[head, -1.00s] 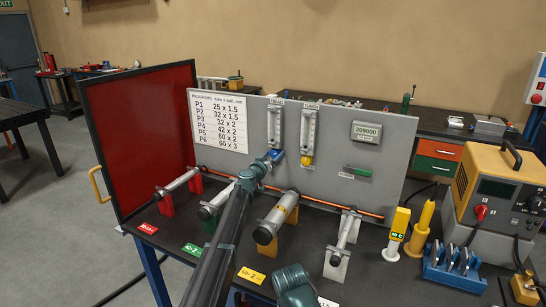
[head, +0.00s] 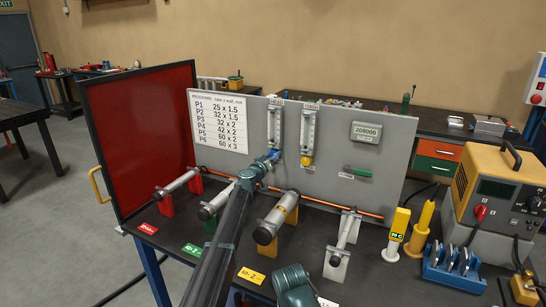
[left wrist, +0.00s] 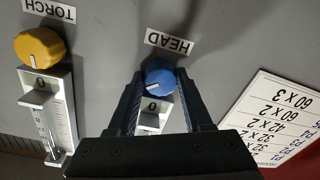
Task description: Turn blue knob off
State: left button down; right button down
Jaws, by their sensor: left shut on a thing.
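The knob's white mark shows in the left wrist view. In the head view the gripper (head: 270,157) reaches the panel and partly covers the blue knob. My right gripper is not in view.
A yellow knob (head: 307,160) under the TORCH gauge (head: 309,130) is close to the right. A green handle (head: 358,171) and a display (head: 366,132) are further right on the panel. Tubes on stands (head: 276,218) lie below my left arm.

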pick_arm(q)
jog(key=shift+n, duration=0.6)
jog(key=shift+c, duration=1.6)
grip_release()
jog(key=shift+s, duration=0.1)
jog(key=v, duration=1.3)
jog(key=shift+s, duration=0.35)
jog(key=shift+a+r, duration=0.1)
jog(key=shift+a, duration=0.1)
